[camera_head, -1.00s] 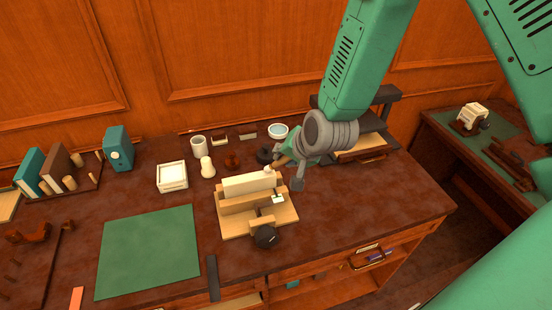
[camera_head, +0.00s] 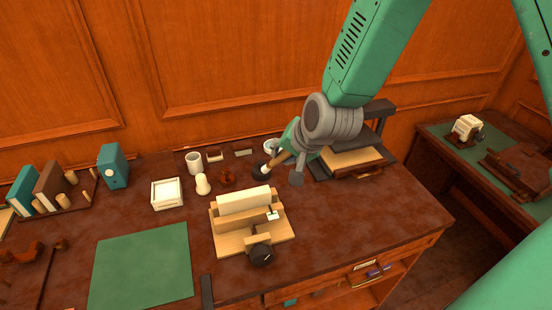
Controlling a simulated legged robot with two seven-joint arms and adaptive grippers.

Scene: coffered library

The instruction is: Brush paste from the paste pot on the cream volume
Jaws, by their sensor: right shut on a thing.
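The cream volume (camera_head: 243,201) stands spine up in a wooden finishing press (camera_head: 225,240) with a dark knob. My right gripper (camera_head: 292,150) is shut on a brush (camera_head: 279,159) with a brown wooden handle, tilted down to the left. The brush's pale tip is at a small dark round pot (camera_head: 260,175) behind the press; I cannot tell whether it is inside or just above. A pale bowl (camera_head: 269,147) stands behind, partly hidden by the gripper. I cannot tell for certain which of the two is the paste pot. My left gripper is out of view.
A white cup (camera_head: 193,162), a cream rounded piece (camera_head: 202,185), a brown piece (camera_head: 227,176) and a white square tray (camera_head: 167,194) stand left of the pot. A green mat (camera_head: 140,265) lies front left. A dark-framed press (camera_head: 350,162) stands at right.

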